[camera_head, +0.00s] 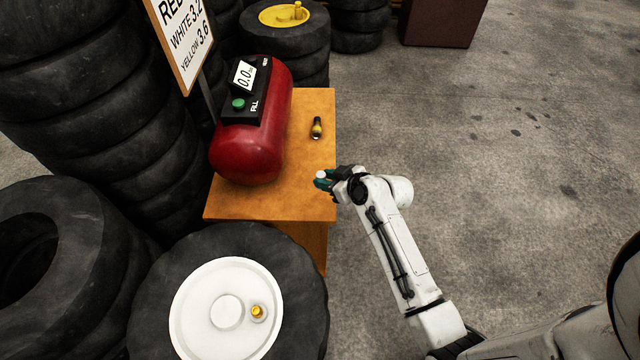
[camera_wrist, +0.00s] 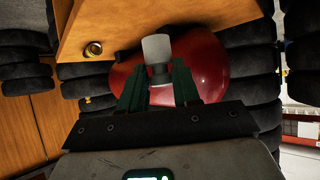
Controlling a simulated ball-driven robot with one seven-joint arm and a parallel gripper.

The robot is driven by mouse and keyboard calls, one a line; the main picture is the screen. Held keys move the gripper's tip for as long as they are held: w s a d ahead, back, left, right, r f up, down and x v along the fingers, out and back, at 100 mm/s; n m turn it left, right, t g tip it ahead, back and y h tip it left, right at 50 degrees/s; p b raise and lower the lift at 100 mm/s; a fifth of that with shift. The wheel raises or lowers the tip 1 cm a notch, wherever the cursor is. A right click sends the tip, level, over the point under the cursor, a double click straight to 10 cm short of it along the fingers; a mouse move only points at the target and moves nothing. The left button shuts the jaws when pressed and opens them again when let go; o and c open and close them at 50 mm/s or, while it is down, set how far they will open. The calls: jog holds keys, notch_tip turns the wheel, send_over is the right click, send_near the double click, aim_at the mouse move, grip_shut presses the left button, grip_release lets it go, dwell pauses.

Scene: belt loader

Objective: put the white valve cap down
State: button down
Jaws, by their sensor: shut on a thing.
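My gripper (camera_head: 322,180) is at the right edge of the orange wooden table (camera_head: 280,206), in front of the red tank. In the wrist view my gripper (camera_wrist: 160,88) has its green fingers shut on the white valve cap (camera_wrist: 157,48), which sticks out past the fingertips. The white cap (camera_head: 321,174) shows as a small pale spot in the head view. Whether it touches the tabletop cannot be told.
A red air tank (camera_head: 246,150) with a display reading 0.0 stands on the table. A small black and yellow item (camera_head: 317,128) is near the table's right side. A tire with a white wheel (camera_head: 200,300) and brass valve (camera_head: 258,312) lies in front. Tire stacks (camera_head: 110,110) stand left.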

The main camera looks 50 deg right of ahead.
jog(key=w+f, duration=0.2)
jog(key=f, duration=0.1)
jog(key=shift+w+d+f, duration=0.15)
jog(key=shift+w+d, duration=0.2)
jog(key=shift+d, duration=0.05)
jog(key=shift+w+f+b, duration=0.2)
jog(key=shift+f+b, duration=0.25)
jog(key=shift+f, duration=1.3)
jog(key=shift+f, duration=0.15)
jog(key=c, duration=0.8)
grip_release()
